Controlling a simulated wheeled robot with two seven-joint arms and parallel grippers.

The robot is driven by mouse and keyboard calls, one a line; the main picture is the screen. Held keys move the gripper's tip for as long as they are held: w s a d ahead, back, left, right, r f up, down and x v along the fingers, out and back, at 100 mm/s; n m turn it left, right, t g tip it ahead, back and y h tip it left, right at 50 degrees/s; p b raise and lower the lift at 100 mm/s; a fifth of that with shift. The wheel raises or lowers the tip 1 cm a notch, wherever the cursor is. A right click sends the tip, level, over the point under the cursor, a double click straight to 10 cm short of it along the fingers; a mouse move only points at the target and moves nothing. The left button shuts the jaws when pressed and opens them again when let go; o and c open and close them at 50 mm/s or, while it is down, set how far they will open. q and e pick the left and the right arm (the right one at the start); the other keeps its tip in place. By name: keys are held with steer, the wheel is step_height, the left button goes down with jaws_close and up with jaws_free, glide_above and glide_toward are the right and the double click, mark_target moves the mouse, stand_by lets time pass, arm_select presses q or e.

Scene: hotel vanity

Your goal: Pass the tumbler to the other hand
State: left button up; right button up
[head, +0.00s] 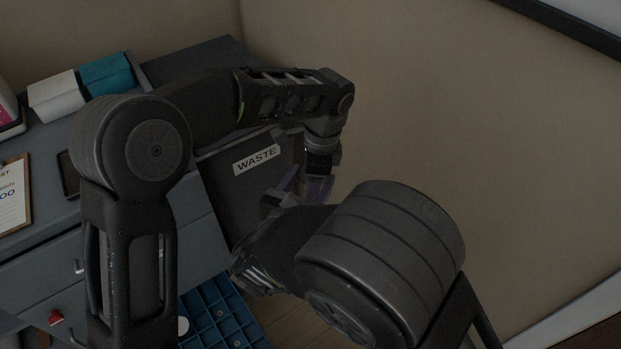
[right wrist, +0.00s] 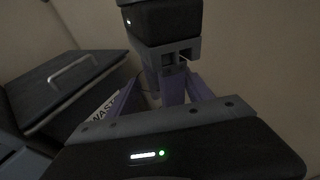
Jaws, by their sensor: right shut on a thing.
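My right gripper (head: 292,184) is raised in front of the waste bin, its purple-grey fingers pointing up toward my left gripper (head: 319,188). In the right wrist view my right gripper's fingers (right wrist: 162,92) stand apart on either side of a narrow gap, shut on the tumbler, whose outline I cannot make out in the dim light. My left gripper reaches down from above into that gap in the same view (right wrist: 172,88). The two grippers are close together. Whether the left fingers touch the tumbler, or are open or shut, is hidden.
A dark bin labelled WASTE (head: 232,190) stands just behind the grippers. The grey vanity (head: 50,150) at left holds a white box (head: 55,97), a teal box (head: 106,73) and a clipboard (head: 14,195). A blue compartment tray (head: 225,318) lies below. The beige wall is at right.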

steer(key=c, duration=0.6)
arm_select(q)
steer(key=o, duration=1.6)
arm_select(e)
steer(key=shift+c, duration=0.5)
arm_select(q)
steer(key=shift+o, duration=0.2)
steer(key=shift+d+r, duration=0.1)
arm_select(e)
steer(key=shift+a, duration=0.1)
arm_select(q)
step_height(320, 180, up, 7)
steer(key=shift+d+r, duration=0.15)
steer(key=shift+d, duration=0.25)
